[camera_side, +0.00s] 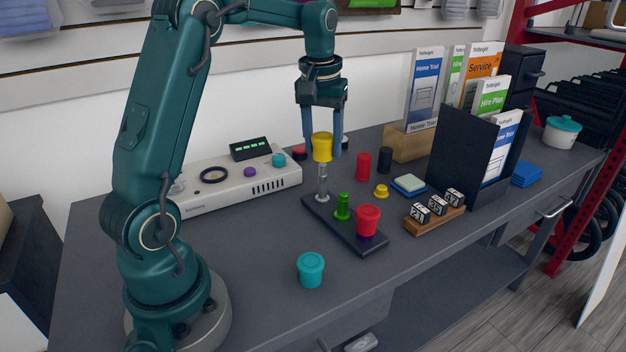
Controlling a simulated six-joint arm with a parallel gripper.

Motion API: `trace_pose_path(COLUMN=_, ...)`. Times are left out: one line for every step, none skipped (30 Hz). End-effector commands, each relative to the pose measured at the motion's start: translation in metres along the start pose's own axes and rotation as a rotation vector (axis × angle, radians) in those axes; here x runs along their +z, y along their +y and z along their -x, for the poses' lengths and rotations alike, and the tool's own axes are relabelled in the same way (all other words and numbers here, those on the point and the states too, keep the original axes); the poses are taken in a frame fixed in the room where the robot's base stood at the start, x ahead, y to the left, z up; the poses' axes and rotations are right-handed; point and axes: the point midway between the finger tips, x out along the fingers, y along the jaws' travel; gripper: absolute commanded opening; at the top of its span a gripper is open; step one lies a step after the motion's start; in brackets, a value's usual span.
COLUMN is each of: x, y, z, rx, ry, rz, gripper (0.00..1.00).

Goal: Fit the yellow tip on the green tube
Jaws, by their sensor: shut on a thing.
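My gripper (323,144) points down and is shut on the yellow tip (322,150), a cup-like piece with a wider rim at the top. The tip is right above the clear grey tube (322,184) at the far left end of a dark base (326,222). Its lower edge meets the top of that tube in the picture; I cannot tell whether they touch. The green tube (342,208) stands upright in the middle of the base, with its top bare. A red tip (367,219) sits over the purple end (367,240) at the near right.
A teal tip (310,270) stands at the table's front. A small yellow piece (381,191), a red cylinder (363,166) and a black cylinder (385,160) stand right of the base. A wooden dice holder (436,220) lies farther right. A beige console (233,184) is behind left.

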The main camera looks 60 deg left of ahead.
Motion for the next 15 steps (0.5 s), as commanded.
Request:
trace_pose_path(x=0.001, y=0.016, z=-0.001, rx=0.003, ry=0.002, rz=-0.039, gripper=0.0)
trace_pose_path(x=0.001, y=0.022, z=-0.001, rx=0.005, ry=0.002, rz=-0.058, gripper=0.0)
trace_pose_path(x=0.002, y=0.03, z=-0.002, rx=0.007, ry=0.004, rz=-0.081, gripper=0.0)
trace_pose_path(x=0.003, y=0.035, z=-0.003, rx=0.009, ry=0.004, rz=-0.096, gripper=0.0)
trace_pose_path(x=0.004, y=0.039, z=-0.004, rx=0.009, ry=0.002, rz=-0.108, gripper=0.0)
trace_pose_path(x=0.007, y=0.043, z=-0.005, rx=0.01, ry=-0.002, rz=-0.121, gripper=0.0)
trace_pose_path(x=0.008, y=0.045, z=-0.006, rx=0.01, ry=-0.004, rz=-0.128, gripper=0.0)
trace_pose_path(x=0.009, y=0.046, z=-0.007, rx=0.01, ry=-0.005, rz=-0.133, gripper=0.0)
trace_pose_path(x=0.01, y=0.047, z=-0.008, rx=0.01, ry=-0.007, rz=-0.138, gripper=0.0)
trace_pose_path(x=0.01, y=0.048, z=-0.009, rx=0.011, ry=-0.006, rz=-0.139, gripper=0.0)
trace_pose_path(x=0.01, y=0.048, z=-0.01, rx=0.011, ry=-0.005, rz=-0.14, gripper=0.0)
trace_pose_path(x=0.011, y=0.048, z=-0.012, rx=0.011, ry=-0.006, rz=-0.14, gripper=0.0)
trace_pose_path(x=0.011, y=0.048, z=-0.014, rx=0.011, ry=-0.007, rz=-0.14, gripper=0.0)
trace_pose_path(x=0.011, y=0.048, z=-0.016, rx=0.011, ry=-0.007, rz=-0.14, gripper=0.0)
trace_pose_path(x=0.012, y=0.047, z=-0.019, rx=0.011, ry=-0.007, rz=-0.139, gripper=0.0)
